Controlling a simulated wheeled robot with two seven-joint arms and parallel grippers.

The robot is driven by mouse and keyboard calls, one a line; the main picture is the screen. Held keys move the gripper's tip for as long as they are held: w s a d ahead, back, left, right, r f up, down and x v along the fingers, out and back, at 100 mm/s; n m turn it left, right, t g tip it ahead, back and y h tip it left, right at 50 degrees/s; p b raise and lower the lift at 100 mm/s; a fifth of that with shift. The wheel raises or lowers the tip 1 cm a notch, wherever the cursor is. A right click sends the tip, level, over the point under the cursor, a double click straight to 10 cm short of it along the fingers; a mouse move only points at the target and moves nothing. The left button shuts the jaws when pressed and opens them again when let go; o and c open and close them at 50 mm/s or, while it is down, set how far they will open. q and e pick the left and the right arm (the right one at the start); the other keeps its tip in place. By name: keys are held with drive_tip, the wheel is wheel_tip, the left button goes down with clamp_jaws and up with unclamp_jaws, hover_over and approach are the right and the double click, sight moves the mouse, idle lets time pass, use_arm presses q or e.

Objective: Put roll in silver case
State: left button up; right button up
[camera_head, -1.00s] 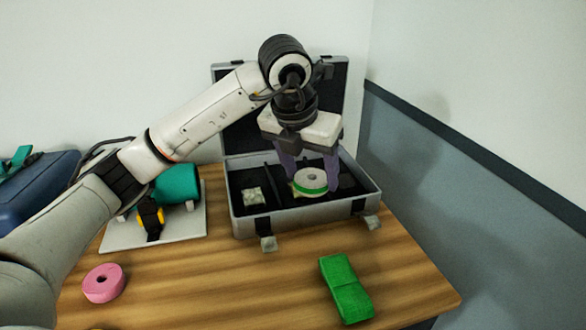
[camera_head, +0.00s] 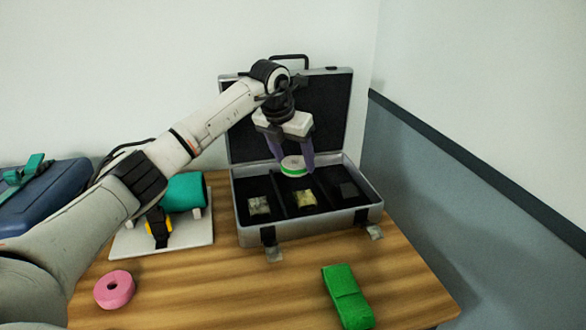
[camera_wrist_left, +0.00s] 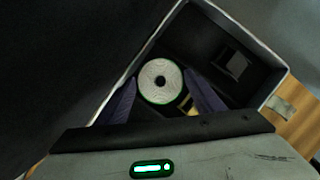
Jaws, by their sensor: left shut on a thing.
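The silver case (camera_head: 322,217) stands open on the table with its lid up at the back. Its dark inside has three compartments, with small items in them. My left gripper (camera_head: 293,166) is shut on a white roll with a green edge (camera_head: 293,167). It holds the roll above the middle compartment, toward the back. In the left wrist view, the roll (camera_wrist_left: 160,81) sits between the two purple fingers, over the case's inside. My right gripper is not in view.
A pink roll (camera_head: 114,289) and a folded green strap (camera_head: 346,296) lie on the wooden table (camera_head: 220,289). A teal roll (camera_head: 184,192) is on a white board (camera_head: 190,236) at left. A blue case (camera_head: 52,196) is further left. A wall stands close on the right.

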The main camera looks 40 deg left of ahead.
sight(291, 164)
use_arm(q)
drive_tip(key=shift+w+a+f, duration=0.1)
drive_tip(key=shift+a+f, duration=0.05)
drive_tip(key=shift+f, duration=1.65)
drive_tip(key=shift+f, duration=0.1)
drive_tip(key=o, duration=0.4)
drive_tip(key=v, duration=1.2)
drive_tip(key=shift+w, duration=0.1)
